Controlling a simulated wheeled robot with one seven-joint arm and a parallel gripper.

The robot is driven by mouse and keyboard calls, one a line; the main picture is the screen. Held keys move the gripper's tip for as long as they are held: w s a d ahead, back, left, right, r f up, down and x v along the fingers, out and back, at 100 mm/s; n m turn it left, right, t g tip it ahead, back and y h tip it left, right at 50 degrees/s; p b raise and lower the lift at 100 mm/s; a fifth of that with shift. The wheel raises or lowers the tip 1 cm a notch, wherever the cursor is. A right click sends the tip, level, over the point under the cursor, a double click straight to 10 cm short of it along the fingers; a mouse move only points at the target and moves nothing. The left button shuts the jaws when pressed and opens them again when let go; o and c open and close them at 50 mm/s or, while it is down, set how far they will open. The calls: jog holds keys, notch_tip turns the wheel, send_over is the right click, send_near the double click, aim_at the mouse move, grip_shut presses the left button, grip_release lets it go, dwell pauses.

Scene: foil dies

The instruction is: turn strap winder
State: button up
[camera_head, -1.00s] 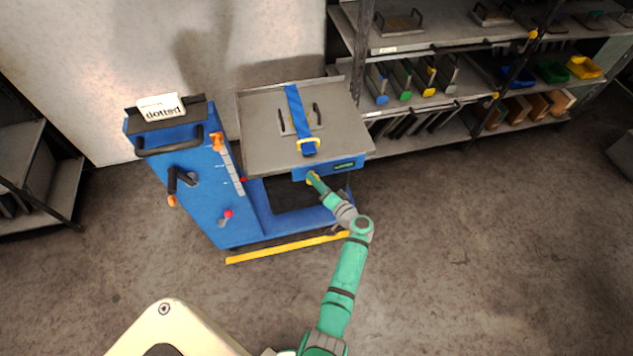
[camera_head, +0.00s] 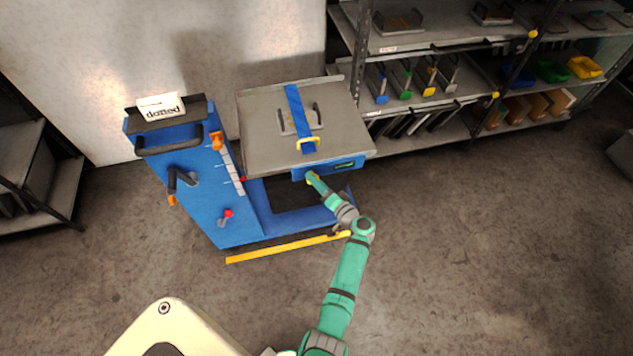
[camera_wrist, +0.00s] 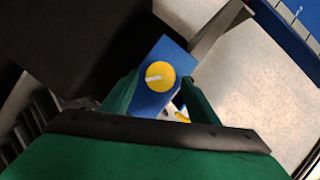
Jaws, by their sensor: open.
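The strap winder, a yellow round knob (camera_wrist: 160,76) with a pale mark, sits on the end of a blue block (camera_wrist: 148,102) in the wrist view. In the head view it is small and mostly covered by my gripper (camera_head: 313,177) at the front edge of the cart's tray. A blue strap (camera_head: 297,105) runs over the die plate (camera_head: 285,122) and through a yellow buckle (camera_head: 308,145). My gripper's fingers are open, one on each side of the knob in the wrist view (camera_wrist: 155,92). I cannot tell whether they touch it.
The blue cart (camera_head: 195,210) carries a grey tray (camera_head: 260,150), black handles, a red-knobbed lever (camera_head: 228,214) and a yellow bar (camera_head: 285,248) low in front. Shelves (camera_head: 430,95) with dies and bins stand behind right. The floor at right is clear.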

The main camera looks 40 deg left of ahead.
jog(key=v, duration=1)
jog(key=shift+d, duration=0.1)
jog(key=s+d+f+m+t+h, duration=0.25)
jog(key=s+d+f+h, duration=0.35)
jog(key=s+d+f, duration=0.45)
jog(key=s+d+r+t+h, duration=0.2)
jog(key=s+d+h, duration=0.2)
jog(key=s+d, duration=0.55)
jog(key=s+d+r+t+h, duration=0.2)
jog(key=s+d+r+h, duration=0.25)
jog(key=s+r, duration=0.45)
jog(key=s+d+r+t, duration=0.1)
jog(key=s+r, duration=0.1)
jog(key=r, duration=0.7)
jog(key=s+r+n+t, duration=0.1)
jog(key=s+r+t, duration=0.1)
jog(key=r, duration=0.7)
jog(key=shift+s+d+r, duration=0.3)
jog(key=shift+s+d, duration=0.1)
jog(key=shift+s, duration=0.3)
